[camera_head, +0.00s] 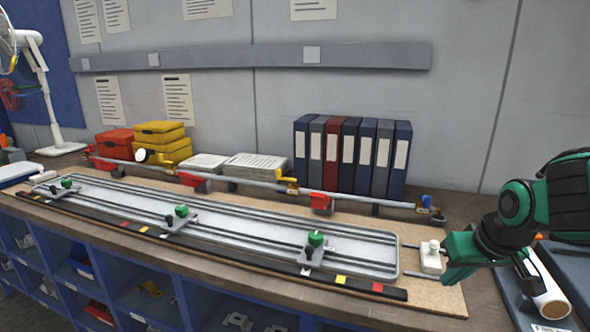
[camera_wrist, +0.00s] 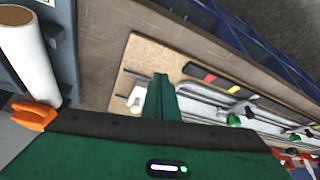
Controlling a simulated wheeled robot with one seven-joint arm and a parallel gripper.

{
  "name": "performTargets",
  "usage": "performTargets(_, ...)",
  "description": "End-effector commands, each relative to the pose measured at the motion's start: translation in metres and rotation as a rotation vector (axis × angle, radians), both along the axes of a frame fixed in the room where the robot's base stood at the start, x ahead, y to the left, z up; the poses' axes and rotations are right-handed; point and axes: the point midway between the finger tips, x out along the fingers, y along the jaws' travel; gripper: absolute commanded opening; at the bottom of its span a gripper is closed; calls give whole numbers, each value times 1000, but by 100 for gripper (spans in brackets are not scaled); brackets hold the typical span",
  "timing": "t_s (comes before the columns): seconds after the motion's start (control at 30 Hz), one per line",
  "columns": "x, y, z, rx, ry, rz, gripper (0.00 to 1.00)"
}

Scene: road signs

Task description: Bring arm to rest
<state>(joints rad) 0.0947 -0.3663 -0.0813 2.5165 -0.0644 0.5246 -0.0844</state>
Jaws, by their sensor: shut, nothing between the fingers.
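My arm reaches in from the right edge in the head view. My green gripper (camera_head: 458,268) is over the right end of the wooden board, next to a small white block (camera_head: 431,257). In the wrist view my gripper (camera_wrist: 161,92) shows its green fingers together with nothing held between them. The white block also shows in the wrist view (camera_wrist: 136,99), just left of the fingers. I cannot tell exactly how high the fingertips are above the board.
A long railed tray (camera_head: 240,220) with green knobs lies on the board (camera_head: 440,297). Behind it stand a rod with red clamps (camera_head: 322,203), binders (camera_head: 350,155), papers and yellow boxes (camera_head: 165,140). A white roll (camera_head: 552,300) lies at right. Blue cubbies (camera_head: 140,290) are below.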

Motion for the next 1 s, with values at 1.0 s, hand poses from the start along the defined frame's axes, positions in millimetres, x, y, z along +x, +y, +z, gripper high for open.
performTargets(1.0,-165,-67,-17,89,408,-436,0)
